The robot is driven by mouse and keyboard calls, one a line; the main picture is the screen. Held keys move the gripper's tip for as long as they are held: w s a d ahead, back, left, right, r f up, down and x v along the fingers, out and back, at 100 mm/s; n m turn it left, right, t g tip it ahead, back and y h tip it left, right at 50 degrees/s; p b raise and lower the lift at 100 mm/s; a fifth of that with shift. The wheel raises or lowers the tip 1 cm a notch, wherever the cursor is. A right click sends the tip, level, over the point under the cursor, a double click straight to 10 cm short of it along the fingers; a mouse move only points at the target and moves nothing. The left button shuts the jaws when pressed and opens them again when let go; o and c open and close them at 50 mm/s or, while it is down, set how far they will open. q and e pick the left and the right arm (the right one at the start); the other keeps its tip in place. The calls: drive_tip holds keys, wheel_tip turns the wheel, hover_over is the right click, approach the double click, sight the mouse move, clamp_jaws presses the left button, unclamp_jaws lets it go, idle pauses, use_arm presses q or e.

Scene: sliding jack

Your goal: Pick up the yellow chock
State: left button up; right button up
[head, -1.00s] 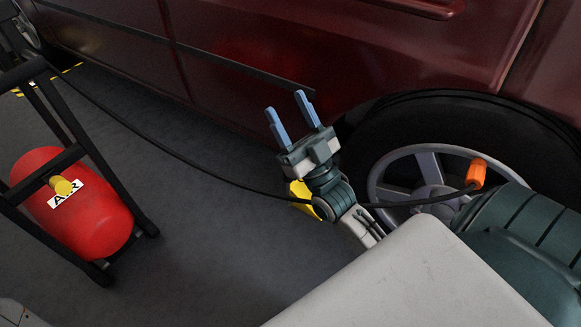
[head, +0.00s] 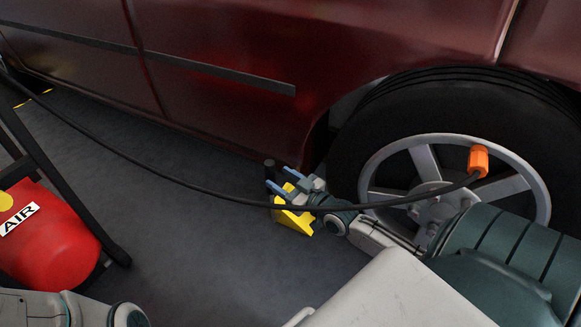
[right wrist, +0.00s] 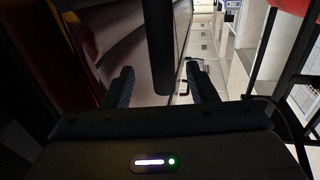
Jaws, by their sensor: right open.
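The yellow chock (head: 293,222) is on the dark floor beside the car's wheel, partly hidden by my right gripper and the hose. My right gripper (head: 277,176) is low over the chock, its blue fingers apart and pointing left. A short dark post (head: 269,164) shows at the fingertips; I cannot tell whether it belongs to the chock. In the right wrist view a dark bar (right wrist: 160,45) stands in the gap of the open right gripper (right wrist: 158,78), with space on both sides. My left gripper is out of view.
A black hose (head: 165,172) with an orange end (head: 478,161) crosses in front of the chock and right gripper. The wheel (head: 430,165) and red car (head: 220,60) are close behind. A red air tank (head: 45,240) stands left. Floor between is clear.

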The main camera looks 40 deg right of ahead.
sight(274, 176)
drive_tip(key=w+b, duration=0.1)
drive_tip(key=w, duration=0.1)
drive_tip(key=w+a+b, duration=0.1)
drive_tip(key=w+b, duration=0.1)
drive_tip(key=w, duration=0.1)
drive_tip(key=shift+w+a+f, duration=0.1)
drive_tip(key=shift+f, duration=0.1)
drive_tip(key=shift+w+a+r+b, duration=0.1)
drive_tip(key=shift+w+r+b, duration=0.1)
drive_tip(key=shift+w+b, duration=0.3)
drive_tip(key=shift+w, duration=0.1)
clamp_jaws()
drive_tip(key=shift+r+p, duration=0.2)
drive_tip(key=shift+p, duration=0.1)
